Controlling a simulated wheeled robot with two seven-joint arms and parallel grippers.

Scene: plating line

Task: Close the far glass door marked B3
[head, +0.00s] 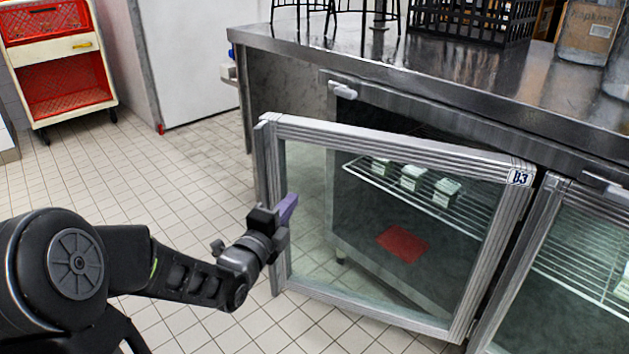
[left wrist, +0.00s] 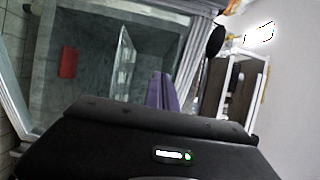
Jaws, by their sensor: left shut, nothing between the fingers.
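The glass door marked B3 (head: 400,143) stands open from the steel counter's cabinet, its metal frame swung outward on the left. Its B3 label (head: 519,177) is at the upper right corner. Through the glass I see a wire shelf with small cartons (head: 412,178). My left gripper (head: 288,208) has purple fingers, shut and empty, at the door's free left upright; I cannot tell whether they touch it. The fingers also show in the left wrist view (left wrist: 166,92), with the door frame (left wrist: 183,72) close by. My right gripper is not in view.
A second glass door (head: 570,270) is at the right. The steel counter top (head: 450,75) holds a black crate (head: 485,20) and bins. A red and white cart (head: 60,60) stands at the far left. The tiled floor (head: 180,180) is open left of the door.

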